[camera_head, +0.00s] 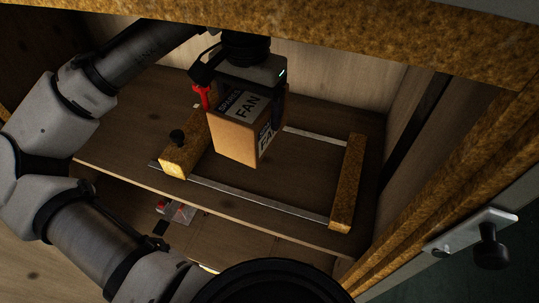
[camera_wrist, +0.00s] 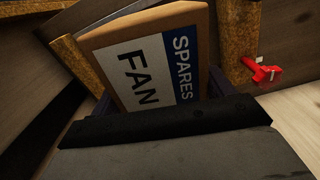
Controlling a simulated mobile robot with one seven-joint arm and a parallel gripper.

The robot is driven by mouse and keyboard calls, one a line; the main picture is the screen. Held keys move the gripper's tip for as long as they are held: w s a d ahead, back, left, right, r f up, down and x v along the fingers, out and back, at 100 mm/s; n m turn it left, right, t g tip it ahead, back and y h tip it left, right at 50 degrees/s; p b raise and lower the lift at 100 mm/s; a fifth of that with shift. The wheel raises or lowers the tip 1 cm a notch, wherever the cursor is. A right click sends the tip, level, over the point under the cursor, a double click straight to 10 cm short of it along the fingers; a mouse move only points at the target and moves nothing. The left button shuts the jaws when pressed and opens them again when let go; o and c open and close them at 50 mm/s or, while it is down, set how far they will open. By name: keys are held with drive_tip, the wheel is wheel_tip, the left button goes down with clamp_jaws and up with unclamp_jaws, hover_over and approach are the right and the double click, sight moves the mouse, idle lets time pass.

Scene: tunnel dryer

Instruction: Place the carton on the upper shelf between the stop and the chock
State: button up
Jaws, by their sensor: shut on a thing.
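The carton (camera_head: 234,138) is a brown box with a white and blue label reading FAN. It fills the upper middle of the wrist view (camera_wrist: 148,62), where SPARES also shows. My gripper (camera_head: 246,104) is shut on it from above. The carton appears held over the upper shelf (camera_head: 125,130), between two yellow-brown blocks. The left block (camera_head: 182,158), with a black knob, looks like the chock. The plain right block (camera_head: 347,185) looks like the stop. The carton is nearer the left block and overlaps it slightly in view. Its underside is hidden, so its clearance is unclear.
Two pale metal rails run between the blocks, the front rail (camera_head: 255,201) fully visible. A red part (camera_head: 204,96) stands behind the left block. A small grey and red item (camera_head: 176,212) lies below the shelf. A rough yellow-brown beam (camera_head: 330,35) crosses the top.

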drive_tip(key=shift+d+n, duration=0.2)
drive_tip(key=shift+n, duration=0.4)
drive_tip(key=shift+f, duration=0.2)
wheel_tip(320, 180, down, 10)
drive_tip(key=shift+r+p, duration=0.25)
drive_tip(key=shift+p, duration=0.5)
drive_tip(key=shift+f, duration=0.2)
drive_tip(key=o, duration=1.5)
drive_tip(key=shift+r, duration=0.15)
wheel_tip(320, 180, up, 12)
drive_tip(key=shift+r+b, duration=0.1)
drive_tip(key=shift+b, duration=0.4)
